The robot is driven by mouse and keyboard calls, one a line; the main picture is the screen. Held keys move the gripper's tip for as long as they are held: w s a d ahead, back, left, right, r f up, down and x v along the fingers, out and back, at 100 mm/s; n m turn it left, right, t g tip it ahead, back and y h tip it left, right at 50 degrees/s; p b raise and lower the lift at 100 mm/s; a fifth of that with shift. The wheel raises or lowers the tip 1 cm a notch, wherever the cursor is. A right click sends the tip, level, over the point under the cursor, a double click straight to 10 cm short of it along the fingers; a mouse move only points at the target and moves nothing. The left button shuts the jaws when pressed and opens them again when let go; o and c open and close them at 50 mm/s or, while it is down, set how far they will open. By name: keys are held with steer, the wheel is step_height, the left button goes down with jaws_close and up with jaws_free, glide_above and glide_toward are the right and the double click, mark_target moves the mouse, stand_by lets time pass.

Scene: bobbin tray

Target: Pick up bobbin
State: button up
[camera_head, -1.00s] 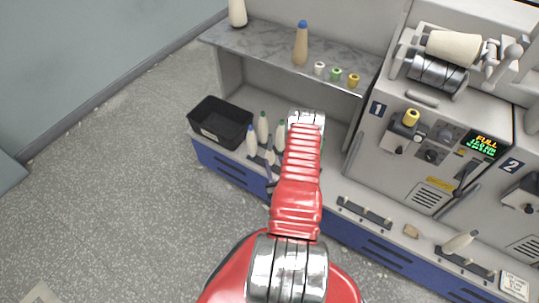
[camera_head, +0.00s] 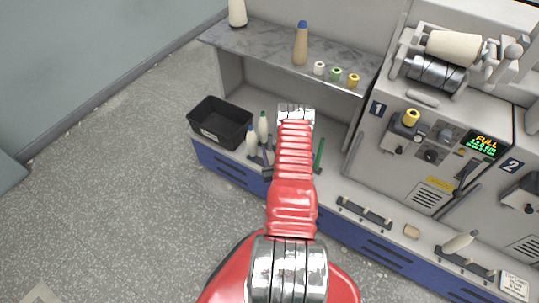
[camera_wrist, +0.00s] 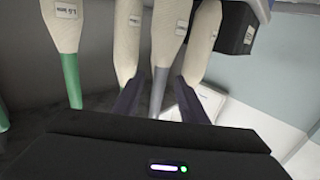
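Cream bobbins stand upright in a group on the machine ledge.
A black bin (camera_head: 222,122) stands left of the bobbins. A grey shelf (camera_head: 270,43) above holds a tan bobbin (camera_head: 300,47) and small spools (camera_head: 336,74). The machine panel (camera_head: 420,150) is to the right. A green stem (camera_head: 319,155) stands right of my arm.

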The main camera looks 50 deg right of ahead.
steer(key=shift+x, duration=1.15)
steer(key=shift+c, duration=0.6)
jaws_close()
